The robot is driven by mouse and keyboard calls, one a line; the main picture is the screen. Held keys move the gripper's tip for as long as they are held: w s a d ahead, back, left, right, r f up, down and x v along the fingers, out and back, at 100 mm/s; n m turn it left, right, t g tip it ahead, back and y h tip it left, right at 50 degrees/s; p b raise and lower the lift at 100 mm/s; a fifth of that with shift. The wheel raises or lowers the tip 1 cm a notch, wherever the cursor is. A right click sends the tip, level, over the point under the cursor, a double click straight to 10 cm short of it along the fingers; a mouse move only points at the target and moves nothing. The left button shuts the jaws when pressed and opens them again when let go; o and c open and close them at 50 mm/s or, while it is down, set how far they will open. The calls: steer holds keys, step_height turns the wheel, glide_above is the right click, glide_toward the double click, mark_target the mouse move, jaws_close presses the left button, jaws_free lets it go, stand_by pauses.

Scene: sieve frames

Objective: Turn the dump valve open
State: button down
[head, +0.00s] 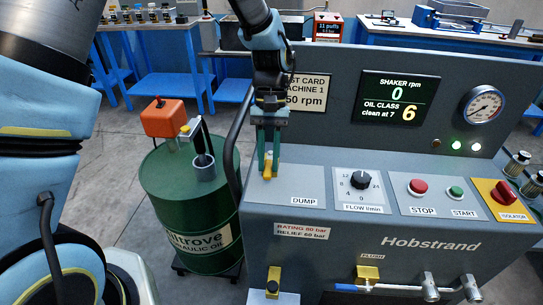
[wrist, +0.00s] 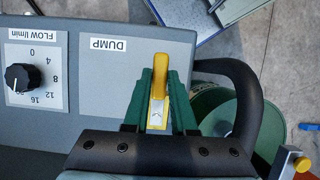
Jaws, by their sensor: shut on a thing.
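The dump valve is a yellow lever (head: 267,168) on the sloping grey panel, left of the DUMP label (head: 304,201). My gripper (head: 269,160) points down at the panel with its green fingers around the lever. In the wrist view, the yellow lever (wrist: 158,80) lies between the two fingers of my gripper (wrist: 158,85), which is shut on it. The lever's long side runs along the fingers in that view. Its base is partly hidden by the fingers and gripper body.
A flow knob (head: 360,181), red STOP button (head: 418,187), green START button (head: 456,192) and red isolator (head: 505,192) sit right of the valve. A green oil drum (head: 190,210) and black hose (head: 237,130) stand close on the left. Blue benches (head: 165,92) are behind.

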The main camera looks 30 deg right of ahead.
steer(key=shift+w+a, duration=0.1)
stand_by(0.5)
steer(key=c, duration=0.7)
jaws_free()
steer(key=shift+r, duration=0.1)
steer(key=b+v, duration=0.2)
steer(key=v, duration=0.8)
steer(key=shift+r, duration=0.3)
steer(key=w+a+f+n+t+h, duration=0.1)
steer(key=w+a, duration=0.3)
steer(key=a, duration=0.4)
steer(key=w+a+f+n+t+h, duration=0.1)
steer(key=w+a+n, duration=0.1)
steer(key=w+a, duration=0.4)
steer(key=s+a+n+t, duration=0.1)
steer(key=a, duration=0.6)
steer(key=s+a+f+n+t, duration=0.1)
steer(key=a, duration=0.6)
steer(key=s+a+f+n+t+h, duration=0.1)
steer(key=a, duration=0.6)
steer(key=shift+s+a+f, duration=0.1)
steer(key=shift+a, duration=0.3)
